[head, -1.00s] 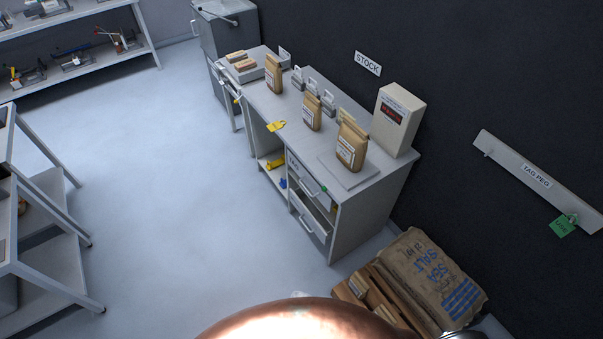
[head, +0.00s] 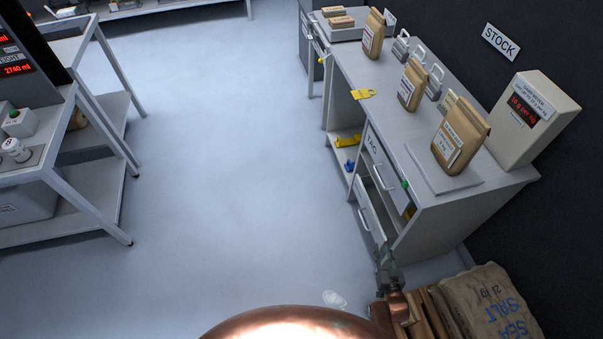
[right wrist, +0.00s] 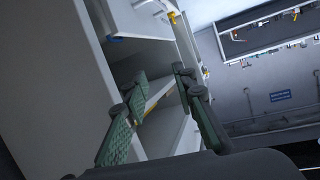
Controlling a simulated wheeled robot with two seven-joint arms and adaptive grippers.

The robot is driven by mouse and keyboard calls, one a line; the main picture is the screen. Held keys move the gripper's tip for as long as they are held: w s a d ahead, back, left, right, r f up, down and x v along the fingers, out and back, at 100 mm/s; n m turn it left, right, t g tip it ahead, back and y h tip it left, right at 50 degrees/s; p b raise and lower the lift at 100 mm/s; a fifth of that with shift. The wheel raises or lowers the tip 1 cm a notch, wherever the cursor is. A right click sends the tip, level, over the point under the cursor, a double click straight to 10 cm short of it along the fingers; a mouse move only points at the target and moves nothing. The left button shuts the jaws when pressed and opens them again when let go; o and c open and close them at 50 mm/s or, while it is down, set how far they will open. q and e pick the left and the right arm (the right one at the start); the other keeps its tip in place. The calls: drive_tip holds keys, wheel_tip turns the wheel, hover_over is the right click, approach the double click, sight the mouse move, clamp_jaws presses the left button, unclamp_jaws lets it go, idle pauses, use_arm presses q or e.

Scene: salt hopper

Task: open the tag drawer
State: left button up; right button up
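The tag drawer (head: 378,160), marked TAG, is the upper drawer in the bench's near end. Its pale front has a bar handle (head: 383,181) and looks flush with the bench. A lower drawer (head: 369,211) with its own handle sits below and stands pulled out, with a dark gap above its front. My right gripper (head: 388,262) is low beside the near end of the lower drawer. In the right wrist view its green fingers (right wrist: 160,82) are apart, with pale drawer or cabinet edges beyond them; I cannot tell whether they touch. My left gripper is not in view.
The bench top (head: 405,120) carries paper bags, padlock-like weights and a meter (head: 535,118). A yellow tag (head: 362,94) lies at its edge. A salt sack (head: 490,305) lies on the floor at right. A steel rack (head: 110,185) stands left; the floor between is clear.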

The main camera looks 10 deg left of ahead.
drive_tip(key=w+a+r+t+y+b, duration=0.1)
drive_tip(key=w+r+t+b, duration=0.25)
drive_tip(key=w+b, duration=0.2)
drive_tip(key=w+a+r+t+b, duration=0.2)
drive_tip(key=w+r+b, duration=0.25)
drive_tip(key=w, duration=0.25)
drive_tip(key=m+t+y+b, duration=0.2)
drive_tip(key=t+b, duration=0.5)
drive_tip(key=b, duration=0.5)
approach(379, 179)
drive_tip(key=w+r, duration=0.1)
drive_tip(key=w, duration=0.1)
drive_tip(key=shift+g, duration=0.25)
drive_tip(key=b+x, duration=0.2)
drive_tip(key=x, duration=0.5)
drive_tip(key=shift+s, duration=0.15)
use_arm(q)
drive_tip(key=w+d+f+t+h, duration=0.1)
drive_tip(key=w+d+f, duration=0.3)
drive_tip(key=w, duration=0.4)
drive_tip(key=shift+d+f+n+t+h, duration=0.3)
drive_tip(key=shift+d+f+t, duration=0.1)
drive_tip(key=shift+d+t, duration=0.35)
use_arm(e)
drive_tip(key=shift+w+r, duration=0.3)
drive_tip(key=shift+r, duration=0.15)
clamp_jaws()
